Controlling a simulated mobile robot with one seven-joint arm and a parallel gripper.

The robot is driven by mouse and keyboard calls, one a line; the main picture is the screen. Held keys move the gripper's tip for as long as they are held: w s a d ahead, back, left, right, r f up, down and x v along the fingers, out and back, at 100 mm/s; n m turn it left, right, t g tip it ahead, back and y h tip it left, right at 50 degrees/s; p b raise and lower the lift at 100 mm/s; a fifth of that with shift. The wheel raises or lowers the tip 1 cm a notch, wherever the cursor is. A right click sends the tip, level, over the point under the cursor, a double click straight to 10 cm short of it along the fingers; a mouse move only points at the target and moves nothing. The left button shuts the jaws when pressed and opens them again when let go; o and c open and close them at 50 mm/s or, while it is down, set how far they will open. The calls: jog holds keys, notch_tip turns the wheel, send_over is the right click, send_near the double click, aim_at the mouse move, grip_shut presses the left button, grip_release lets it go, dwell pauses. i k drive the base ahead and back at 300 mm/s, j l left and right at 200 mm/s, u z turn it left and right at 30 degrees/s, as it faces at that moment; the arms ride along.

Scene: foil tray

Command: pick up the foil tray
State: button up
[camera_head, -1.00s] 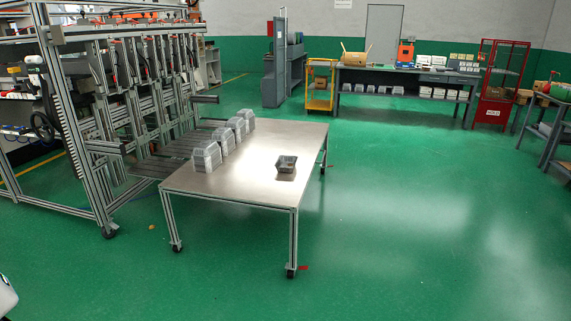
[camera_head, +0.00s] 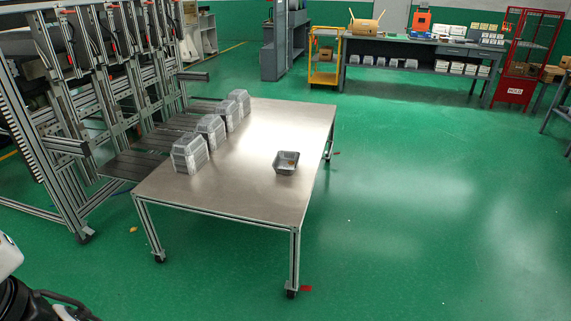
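A single grey foil tray (camera_head: 286,162) sits upright and open-topped on the metal table (camera_head: 248,188), right of the table's middle. Something small and brownish seems to lie inside it, too small to make out. Several stacks of similar foil trays (camera_head: 190,153) stand in a row along the table's left side. My gripper is not in view. Part of my own arm shows at the lower left corner, well away from the table.
A metal-framed machine (camera_head: 95,90) with dark slats adjoins the table's left side. The table stands on wheeled legs. Green floor (camera_head: 420,220) is open to the right and in front. A workbench (camera_head: 420,55), yellow cart (camera_head: 324,58) and red cage (camera_head: 522,60) stand far back.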

aim_at(284, 162)
jog(key=i, duration=0.85)
jog(key=i+j+z, duration=0.1)
jog(key=i+j, duration=0.35)
jog(key=i+j+z, duration=0.15)
jog(key=i+j, duration=0.3)
jog(key=i+j+z, duration=0.1)
jog(key=i+j, duration=0.35)
jog(key=i+j+z, duration=0.15)
jog(key=i+j, duration=0.25)
jog(key=j, duration=0.3)
